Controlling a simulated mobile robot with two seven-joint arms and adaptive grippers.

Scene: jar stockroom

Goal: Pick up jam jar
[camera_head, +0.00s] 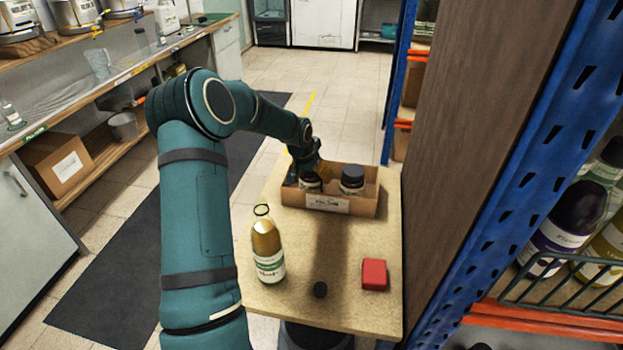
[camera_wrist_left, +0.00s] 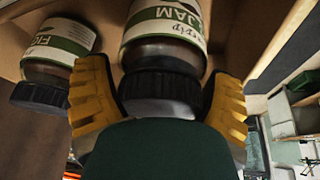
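The jam jar (camera_wrist_left: 165,45) has a white and green label reading "JAM" and a black lid (camera_wrist_left: 160,92). It stands in a cardboard box (camera_head: 352,207) on the small table. My left gripper (camera_head: 311,170) is over the left side of the box. In the left wrist view its yellow fingers (camera_wrist_left: 160,100) are on either side of the jar's lid, very close to it; whether they press on it cannot be told. In the head view, the gripper mostly hides this jar (camera_head: 310,186). My right gripper is not in view.
A second black-lidded jar (camera_head: 352,180) stands in the box; a neighbouring jar shows in the left wrist view (camera_wrist_left: 58,45). A golden bottle (camera_head: 267,245), a red block (camera_head: 374,274) and a small black round item (camera_head: 320,290) are on the table (camera_head: 340,240). A blue-framed shelf (camera_head: 520,150) stands close right.

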